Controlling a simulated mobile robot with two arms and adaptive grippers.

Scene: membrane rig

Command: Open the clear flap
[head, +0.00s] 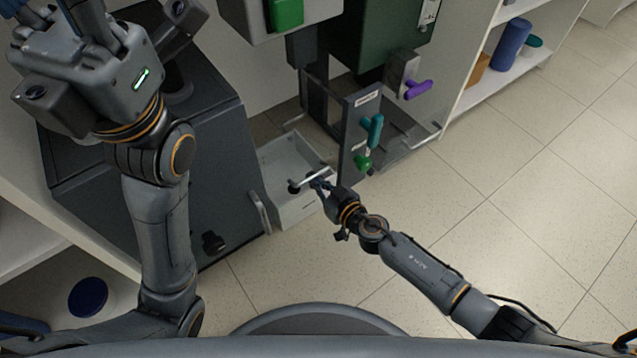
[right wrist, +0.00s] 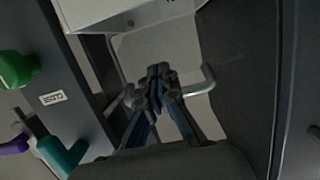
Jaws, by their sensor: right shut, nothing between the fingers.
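A pale, see-through panel, which looks like the clear flap (head: 283,158), is at the low white box (head: 297,212) between the dark cabinet and the grey frame. A light bar handle (head: 313,179) with a dark knob end crosses above it. The panel also shows in the right wrist view (right wrist: 160,48), with a bent bar handle (right wrist: 203,82) at its right. My right gripper (head: 320,185) is shut and empty, close to the bar handle; I cannot tell whether they touch. Its fingertips (right wrist: 158,76) are together before the panel. My left gripper (head: 50,25) is raised at the upper left, its fingers partly cut off.
A dark grey cabinet (head: 225,130) stands left of the box. To the right are a teal handle (head: 372,130), a green knob (head: 363,162) and a purple handle (head: 418,89). A shelf holds a blue cylinder (head: 511,45). The tiled floor at right is clear.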

